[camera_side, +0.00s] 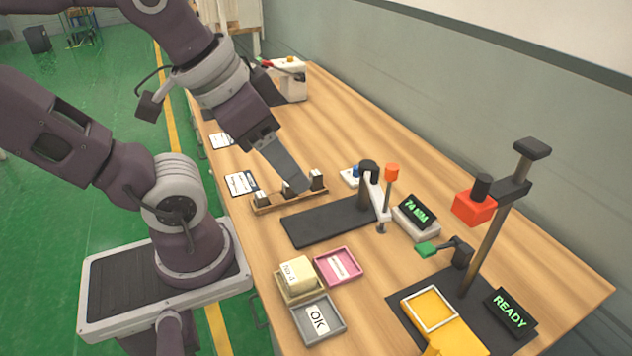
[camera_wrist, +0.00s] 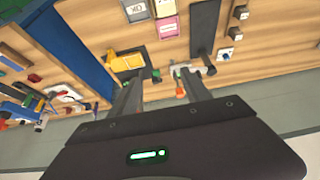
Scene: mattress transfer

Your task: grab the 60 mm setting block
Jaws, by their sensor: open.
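A narrow wooden rack (camera_side: 290,202) on the bench holds three small dark upright setting blocks with pale marks: a left one (camera_side: 262,196), a middle one (camera_side: 287,188) and a right one (camera_side: 316,180). Their size marks are too small to read, so I cannot tell which is 60 mm. My gripper (camera_side: 302,188) is above the rack in the side view, overlapping the space between the middle and right blocks. Its height over them is unclear. In the wrist view my gripper's two fingers (camera_wrist: 160,80) stand apart with nothing between them. Small dark blocks (camera_wrist: 235,33) show at upper right there.
A black plate (camera_side: 325,222) with a gauge post and orange knob is beside the rack. A display (camera_side: 416,212) appears to read 74 MM. A pink tray (camera_side: 338,266), a grey OK tray (camera_side: 318,320) and a READY fixture stand nearer the front.

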